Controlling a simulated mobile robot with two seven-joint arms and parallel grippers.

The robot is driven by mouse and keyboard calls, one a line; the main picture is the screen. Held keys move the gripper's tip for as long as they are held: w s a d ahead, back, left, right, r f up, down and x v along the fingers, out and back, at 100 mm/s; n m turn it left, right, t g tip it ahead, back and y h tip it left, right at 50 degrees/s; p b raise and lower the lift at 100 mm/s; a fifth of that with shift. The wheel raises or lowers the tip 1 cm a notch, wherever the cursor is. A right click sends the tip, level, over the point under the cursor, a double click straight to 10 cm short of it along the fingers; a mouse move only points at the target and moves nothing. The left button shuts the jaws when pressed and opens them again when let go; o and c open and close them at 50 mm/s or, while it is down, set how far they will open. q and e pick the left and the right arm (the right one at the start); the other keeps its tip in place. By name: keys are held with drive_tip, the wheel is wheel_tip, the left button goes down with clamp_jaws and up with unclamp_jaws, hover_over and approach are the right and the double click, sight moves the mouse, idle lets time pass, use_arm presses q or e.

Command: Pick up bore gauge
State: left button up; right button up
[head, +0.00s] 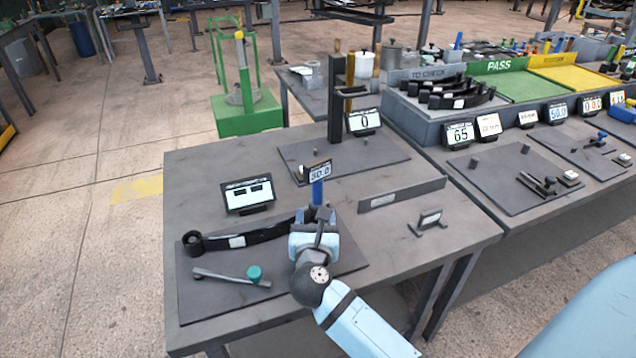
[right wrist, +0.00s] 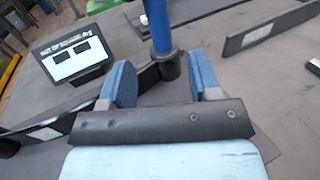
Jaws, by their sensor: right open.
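The bore gauge (head: 317,191) appears to be the upright blue rod with a small display reading about 30.0 on top. It stands at the right end of a black leaf spring (head: 262,235). In the right wrist view the blue rod (right wrist: 157,22) ends in a dark round collar or spring eye; I cannot tell which. My right gripper (head: 315,218) is open, just in front of the gauge. In the wrist view the rod shows between the blue fingers of the gripper (right wrist: 162,84), slightly beyond their tips, with no clear contact. My left gripper is out of view.
A display (head: 248,195) stands behind the spring. A long dark bar (head: 402,194) and a small block (head: 429,219) stand to the right. A post stand (head: 336,105) rises behind.

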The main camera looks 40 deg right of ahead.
sight(317, 198)
drive_tip(key=x, duration=0.3)
drive_tip(key=shift+w+d, duration=0.1)
drive_tip(key=x, duration=0.4)
drive_tip(key=shift+w+d, duration=0.45)
drive_tip(key=shift+w, duration=0.05)
drive_tip(key=c, duration=1)
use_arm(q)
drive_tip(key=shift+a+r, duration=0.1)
